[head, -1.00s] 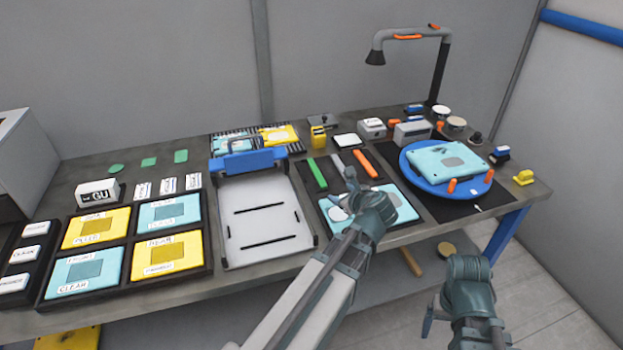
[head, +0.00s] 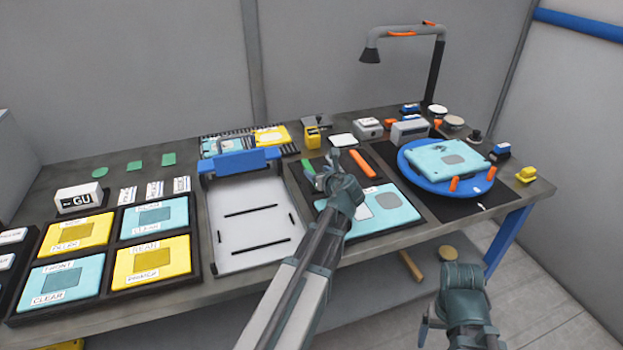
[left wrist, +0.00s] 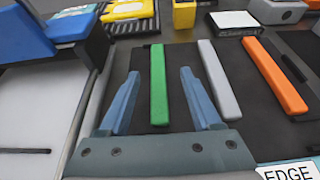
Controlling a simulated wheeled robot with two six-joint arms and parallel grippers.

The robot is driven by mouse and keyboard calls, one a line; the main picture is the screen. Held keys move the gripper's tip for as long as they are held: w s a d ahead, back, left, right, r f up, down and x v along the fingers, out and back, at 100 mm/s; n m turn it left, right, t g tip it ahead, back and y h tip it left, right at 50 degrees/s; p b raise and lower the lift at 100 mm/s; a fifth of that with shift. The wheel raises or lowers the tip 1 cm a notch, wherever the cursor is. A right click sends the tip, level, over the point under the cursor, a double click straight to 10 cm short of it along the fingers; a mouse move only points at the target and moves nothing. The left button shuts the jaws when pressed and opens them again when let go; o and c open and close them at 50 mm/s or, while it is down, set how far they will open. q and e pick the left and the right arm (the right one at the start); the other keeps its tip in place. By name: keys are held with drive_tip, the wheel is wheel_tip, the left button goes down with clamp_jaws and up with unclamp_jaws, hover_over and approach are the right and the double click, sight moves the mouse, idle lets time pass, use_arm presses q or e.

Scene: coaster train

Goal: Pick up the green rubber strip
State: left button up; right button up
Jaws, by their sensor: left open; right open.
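The green rubber strip (left wrist: 158,85) lies on a dark mat, upright in the left wrist view, beside a grey strip (left wrist: 218,80) and an orange strip (left wrist: 273,75). My left gripper (left wrist: 154,85) is open and empty, with one finger to each side of the green strip's near part in that view. I cannot tell its height above the strip. In the head view the left gripper (head: 333,166) covers part of the green strip (head: 308,171). My right gripper (head: 425,325) hangs in front of the table, apart from everything on it.
A light blue panel (head: 395,208) lies just in front of the strips. A white tray (head: 270,243) with a blue clamp bar (head: 240,161) stands left of them. A blue turntable (head: 420,178) is to the right. A lamp (head: 440,70) stands behind.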

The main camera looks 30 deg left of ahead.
sight(309, 169)
use_arm(q)
drive_tip(key=shift+w+a+f, duration=0.1)
drive_tip(key=shift+w+a, duration=0.05)
drive_tip(key=shift+a, duration=0.05)
drive_tip(key=b+x, duration=0.1)
drive_tip(key=x, duration=0.1)
drive_tip(key=b+x, duration=0.1)
drive_tip(key=x, duration=0.2)
drive_tip(key=shift+a+f+b, duration=0.1)
drive_tip(key=shift+f+b, duration=0.2)
drive_tip(key=shift+f, duration=0.05)
drive_tip(key=shift+s+r, duration=0.1)
drive_tip(key=shift+s, duration=0.15)
clamp_jaws()
